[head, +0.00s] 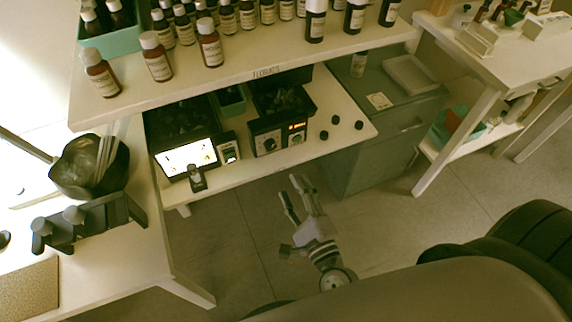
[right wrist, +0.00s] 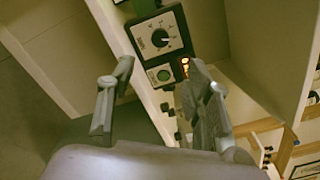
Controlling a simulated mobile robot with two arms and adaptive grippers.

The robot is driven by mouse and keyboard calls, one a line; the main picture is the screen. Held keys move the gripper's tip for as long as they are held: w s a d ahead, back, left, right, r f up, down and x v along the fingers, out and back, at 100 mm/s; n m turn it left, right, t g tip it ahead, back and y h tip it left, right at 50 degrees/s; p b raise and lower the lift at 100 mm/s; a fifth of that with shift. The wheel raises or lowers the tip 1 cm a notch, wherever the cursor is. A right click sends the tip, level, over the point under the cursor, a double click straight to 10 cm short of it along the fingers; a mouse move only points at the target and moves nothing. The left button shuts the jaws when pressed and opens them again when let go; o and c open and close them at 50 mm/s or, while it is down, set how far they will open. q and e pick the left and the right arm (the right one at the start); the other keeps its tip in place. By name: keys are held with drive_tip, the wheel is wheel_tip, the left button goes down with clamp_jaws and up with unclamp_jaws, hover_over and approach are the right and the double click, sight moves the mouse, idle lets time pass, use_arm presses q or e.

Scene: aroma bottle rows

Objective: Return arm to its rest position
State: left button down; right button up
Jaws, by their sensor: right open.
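My right gripper (head: 296,201) is open and empty in the head view. It hangs over the floor in front of the lower shelf. In the right wrist view the two fingers of my right gripper (right wrist: 158,100) stand apart with nothing between them. Beyond them is a black control box (right wrist: 160,40) with a dial and a red lit display. My left gripper does not show in either view.
Brown bottles (head: 210,42) stand in rows on the upper shelf (head: 270,72). The lower shelf (head: 345,105) holds a lit screen (head: 187,158) and a dial box (head: 278,137). A grey cabinet (head: 375,150) stands right. Open floor (head: 240,240) lies around my gripper.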

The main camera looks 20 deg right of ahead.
drive_tip(key=s+d+f+n+g+y+p, duration=0.1)
drive_tip(key=s+f+n+g, duration=0.3)
drive_tip(key=f+n, duration=0.7)
drive_tip(key=s+f+n+g+y+p, duration=0.1)
drive_tip(key=s+f+n+g, duration=0.35)
drive_tip(key=f, duration=1.25)
drive_tip(key=s+d+f+n+g+h+p, duration=0.1)
drive_tip(key=s+d+f+n+g, duration=0.2)
drive_tip(key=s+f, duration=0.4)
drive_tip(key=s+d+f+n+g+h, duration=0.1)
drive_tip(key=s+d+f+n+g, duration=0.3)
drive_tip(key=s, duration=1.1)
wheel_tip(320, 180, down, 4)
drive_tip(key=n+g, duration=0.1)
drive_tip(key=n, duration=0.3)
drive_tip(key=shift+s+r+h+p, duration=0.15)
drive_tip(key=shift+s+h+p, duration=0.05)
drive_tip(key=shift+h+p, duration=0.15)
drive_tip(key=shift+d+g, duration=0.1)
drive_tip(key=shift+g, duration=0.15)
